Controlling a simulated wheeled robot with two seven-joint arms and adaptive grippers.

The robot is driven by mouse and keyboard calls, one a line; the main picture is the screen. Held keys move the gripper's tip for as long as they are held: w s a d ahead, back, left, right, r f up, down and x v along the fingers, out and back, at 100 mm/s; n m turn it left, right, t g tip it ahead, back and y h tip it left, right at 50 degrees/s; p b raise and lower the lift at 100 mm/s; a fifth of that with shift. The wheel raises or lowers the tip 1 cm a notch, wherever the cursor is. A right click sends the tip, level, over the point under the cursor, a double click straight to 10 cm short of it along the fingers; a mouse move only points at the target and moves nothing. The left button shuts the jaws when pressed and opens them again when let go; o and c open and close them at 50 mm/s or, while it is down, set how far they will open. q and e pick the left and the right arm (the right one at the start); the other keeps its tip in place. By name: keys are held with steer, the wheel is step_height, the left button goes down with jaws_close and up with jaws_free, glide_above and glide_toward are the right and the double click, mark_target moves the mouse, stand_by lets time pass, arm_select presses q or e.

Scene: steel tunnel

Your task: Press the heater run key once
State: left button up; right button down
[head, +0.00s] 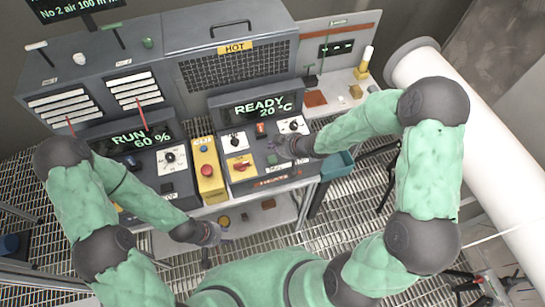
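The heater panel (225,130) is a grey sloped console with a display (258,107) reading READY 20 °C. It carries white dials (234,141), a red rotary switch on a yellow plate (241,165), an orange-red part (260,128) and small dark keys (271,159). The key lettering is too small to read. My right gripper (282,147) is over the right part of this panel, close to the keys; contact and finger opening cannot be made out. My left gripper (216,248) hangs low over the grating, below the consoles, its fingers apart and empty.
Left of the heater panel are a yellow box (208,172) with a red button and a second console with a display (140,137) reading RUN 60 %. A mesh housing marked HOT (235,48) stands behind. A teal bin (338,166) and white pipe (480,130) are at right.

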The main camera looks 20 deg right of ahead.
steer(key=shift+w+r, duration=0.35)
steer(key=shift+r, duration=0.15)
steer(key=shift+f, duration=0.1)
steer(key=b, duration=0.7)
glide_above(273, 161)
step_height(273, 161, down, 7)
steer(key=shift+f, duration=0.2)
steer(key=shift+f+b, duration=0.5)
steer(key=shift+f, duration=0.15)
stand_by(0.5)
steer(key=shift+f+b, duration=0.35)
steer(key=shift+f, duration=0.05)
